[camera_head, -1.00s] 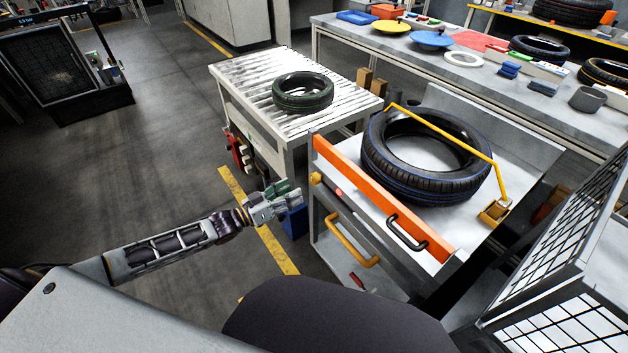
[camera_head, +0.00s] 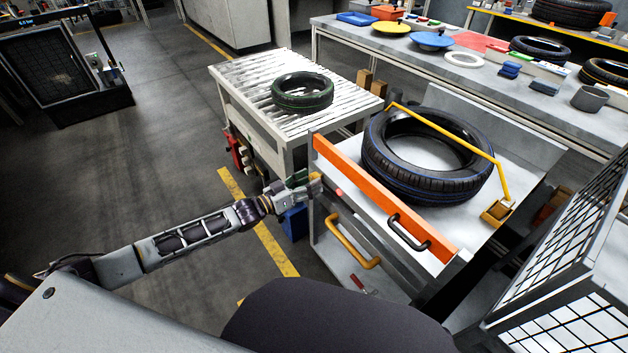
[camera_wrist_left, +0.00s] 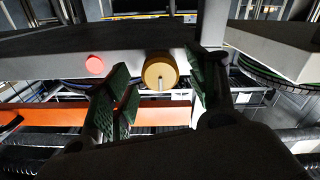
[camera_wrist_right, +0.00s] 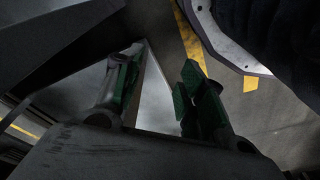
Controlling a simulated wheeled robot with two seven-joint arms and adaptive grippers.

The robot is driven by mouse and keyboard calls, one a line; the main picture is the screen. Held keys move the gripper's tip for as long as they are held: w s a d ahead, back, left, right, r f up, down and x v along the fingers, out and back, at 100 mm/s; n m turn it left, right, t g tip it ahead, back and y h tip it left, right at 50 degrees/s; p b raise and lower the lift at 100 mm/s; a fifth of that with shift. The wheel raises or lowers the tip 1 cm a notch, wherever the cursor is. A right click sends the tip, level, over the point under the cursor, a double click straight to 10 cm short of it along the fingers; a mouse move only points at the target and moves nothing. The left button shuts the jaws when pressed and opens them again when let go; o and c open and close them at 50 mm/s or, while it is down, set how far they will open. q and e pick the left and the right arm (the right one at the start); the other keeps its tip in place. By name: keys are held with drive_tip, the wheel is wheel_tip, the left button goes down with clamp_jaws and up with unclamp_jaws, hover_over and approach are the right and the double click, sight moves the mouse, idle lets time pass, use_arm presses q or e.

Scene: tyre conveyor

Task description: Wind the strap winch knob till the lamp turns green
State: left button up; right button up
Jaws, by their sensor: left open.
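The winch knob (camera_head: 316,178) is a small yellow-orange cylinder on the left end of the cart's side. In the left wrist view the knob (camera_wrist_left: 160,72) has a pale pin on its face. The lamp (camera_head: 338,192) beside it is red; it also shows red in the left wrist view (camera_wrist_left: 95,64). My left gripper (camera_head: 307,182) is open at the knob, with its green-padded fingers (camera_wrist_left: 163,90) on either side of it. I cannot tell whether they touch it. A yellow strap (camera_head: 445,133) crosses the tyre (camera_head: 428,188) on the cart. My right gripper (camera_wrist_right: 158,85) is open and empty, over the floor.
The cart has an orange rail (camera_head: 375,195), a black handle (camera_head: 408,232) and a yellow handle (camera_head: 352,242). A roller conveyor (camera_head: 245,85) with a green-tinted tyre (camera_head: 302,104) stands behind it. A mesh cage (camera_head: 565,235) is at the right. Open floor lies to the left.

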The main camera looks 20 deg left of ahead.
use_arm(q)
drive_tip(key=shift+x, duration=0.95)
drive_tip(key=shift+w+d, duration=0.15)
drive_tip(key=shift+w, duration=0.05)
use_arm(e)
drive_tip(key=shift+w+a+r, duration=0.1)
drive_tip(key=shift+w+r, duration=0.05)
drive_tip(key=shift+r, duration=0.4)
drive_tip(key=shift+w+a+r, duration=0.1)
drive_tip(key=shift+r, duration=0.45)
drive_tip(key=shift+s, duration=0.1)
drive_tip(key=shift+s+f, duration=0.1)
drive_tip(key=shift+s, duration=0.05)
